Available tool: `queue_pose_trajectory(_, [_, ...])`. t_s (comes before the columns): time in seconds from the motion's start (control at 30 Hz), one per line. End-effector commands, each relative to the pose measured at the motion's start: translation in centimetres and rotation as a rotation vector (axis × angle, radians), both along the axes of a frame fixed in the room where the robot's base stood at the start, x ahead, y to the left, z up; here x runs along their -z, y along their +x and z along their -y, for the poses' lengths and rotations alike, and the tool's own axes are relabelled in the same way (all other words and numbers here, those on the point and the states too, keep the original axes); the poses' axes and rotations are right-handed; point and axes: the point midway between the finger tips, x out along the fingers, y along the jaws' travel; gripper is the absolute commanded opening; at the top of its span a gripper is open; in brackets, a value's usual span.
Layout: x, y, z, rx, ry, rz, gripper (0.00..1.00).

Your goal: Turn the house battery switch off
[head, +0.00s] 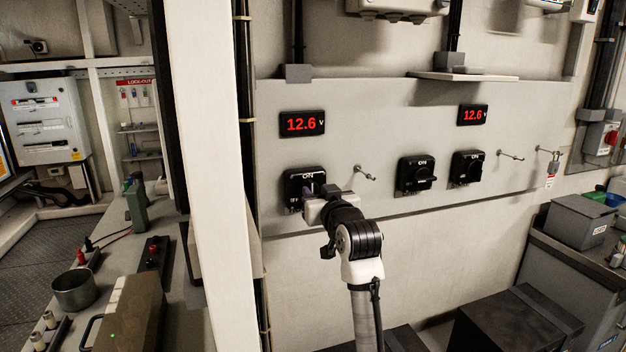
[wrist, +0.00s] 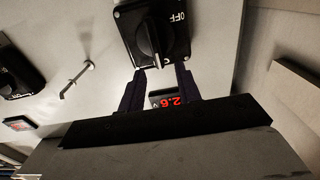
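Three black rotary switches sit on a pale wall panel: a left one (head: 296,180), a middle one (head: 404,181) and a right one (head: 459,175). No label legibly names the house battery switch. My gripper (head: 311,191) is at the left switch and partly covers it. In the wrist view a black switch (wrist: 126,22) with OFF lettering and a raised handle (wrist: 147,38) lies just beyond my fingertips (wrist: 160,70). The fingers are apart, with empty space between them, and the handle lines up with the gap. The handle points roughly up and down the panel.
A red 12.6 V display (head: 302,124) is above the left switch, another (head: 473,115) above the right pair. Metal hooks (head: 364,173) stick out beside the switches. A white post (head: 208,150) stands at left; dark boxes (head: 520,325) sit below right.

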Motion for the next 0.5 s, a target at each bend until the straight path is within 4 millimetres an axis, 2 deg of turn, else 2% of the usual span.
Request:
queue_pose_trajectory(0.1, [-0.3, 1.9, -0.6, 0.000, -0.002, -0.002, 0.34])
queue_pose_trajectory(0.2, [-0.2, 2.9, -0.9, 0.000, -0.001, -0.001, 0.34])
queue_pose_trajectory(0.5, [0.0, 3.7, -1.2, 0.001, -0.001, 0.000, 0.34])
